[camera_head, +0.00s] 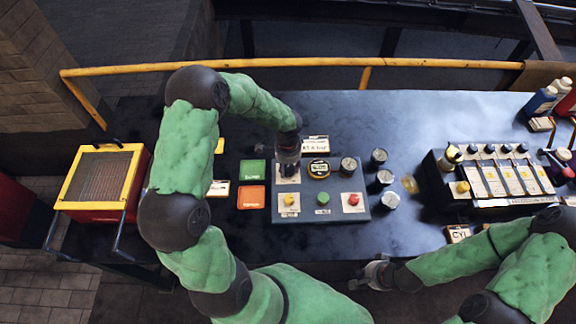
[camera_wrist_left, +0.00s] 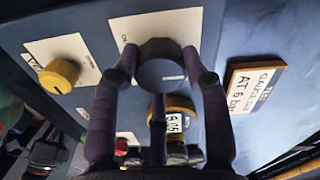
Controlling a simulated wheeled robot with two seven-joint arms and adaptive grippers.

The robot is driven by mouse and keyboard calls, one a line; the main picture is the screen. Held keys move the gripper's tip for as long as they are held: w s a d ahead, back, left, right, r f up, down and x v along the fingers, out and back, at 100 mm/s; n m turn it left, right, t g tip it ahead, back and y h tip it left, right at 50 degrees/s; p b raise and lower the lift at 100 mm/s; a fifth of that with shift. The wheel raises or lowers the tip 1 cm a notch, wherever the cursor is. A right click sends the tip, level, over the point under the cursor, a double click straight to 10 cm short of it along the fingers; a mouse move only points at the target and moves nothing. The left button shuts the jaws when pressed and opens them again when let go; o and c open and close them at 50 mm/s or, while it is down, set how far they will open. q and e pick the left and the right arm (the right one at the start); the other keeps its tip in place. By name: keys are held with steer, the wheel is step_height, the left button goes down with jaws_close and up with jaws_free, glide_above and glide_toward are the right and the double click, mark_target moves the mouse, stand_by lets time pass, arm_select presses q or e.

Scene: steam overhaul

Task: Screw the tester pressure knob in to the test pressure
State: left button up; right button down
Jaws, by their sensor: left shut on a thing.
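The dark round pressure knob (camera_wrist_left: 160,68) sits on a pale plate of the blue tester panel (camera_head: 336,215). My left gripper (camera_head: 288,158) reaches down onto the panel's upper left. In the left wrist view the fingers of my left gripper (camera_wrist_left: 160,82) are shut on the knob, one on each side. The yellow-rimmed round gauge (camera_head: 319,169) is beside it; its display (camera_wrist_left: 174,122) seems to read 6.05. A sign (camera_wrist_left: 255,88) shows "AT 6 bar". My right gripper (camera_head: 376,273) is at the table's front edge, away from the panel; its jaw state is unclear.
Green (camera_head: 252,170) and orange (camera_head: 251,197) mats lie left.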

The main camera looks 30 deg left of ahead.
mark_target(289, 167)
arm_select(q)
steer(key=shift+w, duration=0.1)
steer(key=o, duration=1.1)
steer(key=shift+o, duration=0.2)
steer(key=shift+r, duration=0.15)
step_height(289, 167, up, 12)
